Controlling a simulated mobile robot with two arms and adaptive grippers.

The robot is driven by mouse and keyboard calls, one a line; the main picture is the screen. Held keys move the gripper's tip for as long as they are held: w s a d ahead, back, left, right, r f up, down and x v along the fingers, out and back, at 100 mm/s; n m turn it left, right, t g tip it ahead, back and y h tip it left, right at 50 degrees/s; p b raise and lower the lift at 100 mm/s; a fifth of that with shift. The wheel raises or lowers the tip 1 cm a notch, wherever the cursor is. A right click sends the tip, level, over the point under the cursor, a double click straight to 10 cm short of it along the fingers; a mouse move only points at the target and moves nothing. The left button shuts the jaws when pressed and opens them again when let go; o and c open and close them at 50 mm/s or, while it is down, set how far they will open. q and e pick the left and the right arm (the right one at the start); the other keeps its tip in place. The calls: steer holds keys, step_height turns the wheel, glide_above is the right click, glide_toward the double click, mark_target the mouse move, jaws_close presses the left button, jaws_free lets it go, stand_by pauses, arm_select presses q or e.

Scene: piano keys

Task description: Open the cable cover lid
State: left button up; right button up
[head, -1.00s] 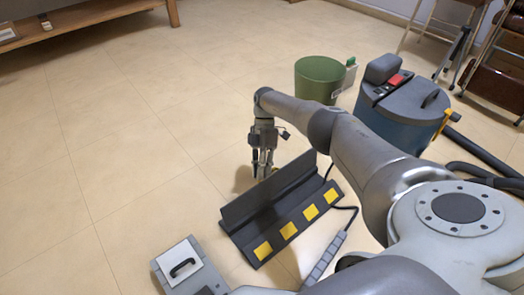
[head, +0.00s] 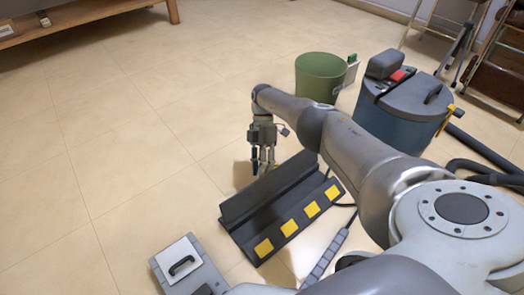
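The cable cover (head: 262,247) is a dark, long piece on the floor with several yellow squares along its near side. Its plain dark lid (head: 268,190) is raised along the far side and leans back, away from the yellow squares. My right gripper (head: 262,166) points down just behind the lid's far side. Its two fingers look apart, with nothing visible between them. The fingertips are close to the lid's edge, and I cannot tell whether they touch it. My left gripper is out of view.
A grey case (head: 186,268) with a black handle lies at lower left. A segmented grey cable (head: 328,258) runs beside the cover. A green bin (head: 320,78) and a blue-grey vacuum (head: 398,115) stand behind my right arm. The floor (head: 120,140) at left is clear.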

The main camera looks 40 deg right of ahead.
steer(key=shift+s+d+f, duration=0.1)
steer(key=shift+f, duration=0.05)
step_height(320, 180, up, 10)
stand_by(1.0)
